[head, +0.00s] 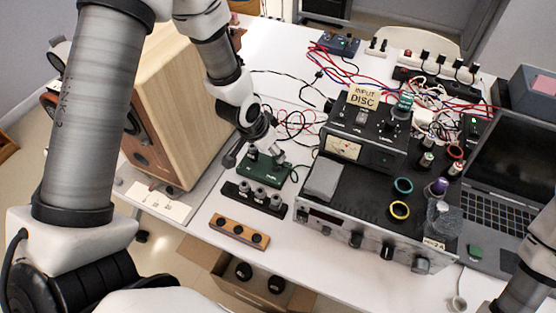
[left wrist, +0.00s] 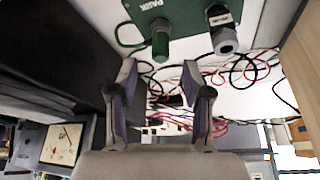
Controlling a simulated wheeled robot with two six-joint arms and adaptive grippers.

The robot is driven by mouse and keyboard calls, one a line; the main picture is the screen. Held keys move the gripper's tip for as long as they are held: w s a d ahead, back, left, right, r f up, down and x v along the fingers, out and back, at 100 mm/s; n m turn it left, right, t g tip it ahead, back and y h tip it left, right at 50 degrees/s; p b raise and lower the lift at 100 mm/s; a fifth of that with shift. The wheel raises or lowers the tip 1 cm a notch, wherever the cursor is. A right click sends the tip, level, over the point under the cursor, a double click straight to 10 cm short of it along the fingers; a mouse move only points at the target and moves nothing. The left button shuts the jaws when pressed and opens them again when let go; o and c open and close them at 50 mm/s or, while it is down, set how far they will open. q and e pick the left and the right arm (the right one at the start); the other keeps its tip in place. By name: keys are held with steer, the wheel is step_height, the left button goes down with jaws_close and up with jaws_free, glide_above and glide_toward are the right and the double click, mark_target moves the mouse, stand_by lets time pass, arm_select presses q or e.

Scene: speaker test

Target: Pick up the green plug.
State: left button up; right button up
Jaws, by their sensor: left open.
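The green plug (left wrist: 160,40) stands in a dark green board (left wrist: 185,12) in the left wrist view. A grey-tipped plug (left wrist: 223,36) stands in the same board, to its right. In the head view the board (head: 262,172) lies on the white table, and I cannot make out the green plug clearly at my gripper there. My left gripper (left wrist: 159,74) is open, with nothing between its fingers. In the left wrist view the green plug appears just past the gap between the fingertips. The left gripper (head: 268,149) is over the board in the head view. My right gripper is out of view.
A black strip with several sockets (head: 255,197) and a wooden strip (head: 238,232) lie in front of the board. A wooden speaker (head: 180,90) stands left. Black and silver equipment (head: 365,215) stands right, with a laptop (head: 500,212) beyond. Loose cables lie behind the board.

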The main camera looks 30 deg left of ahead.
mark_target(276, 162)
arm_select(q)
steer(key=p+x, duration=0.1)
steer(key=x, duration=0.3)
steer(key=shift+f, duration=0.3)
steer(key=shift+w+f, duration=0.15)
steer(key=shift+f, duration=0.05)
steer(key=shift+r, duration=0.1)
jaws_close()
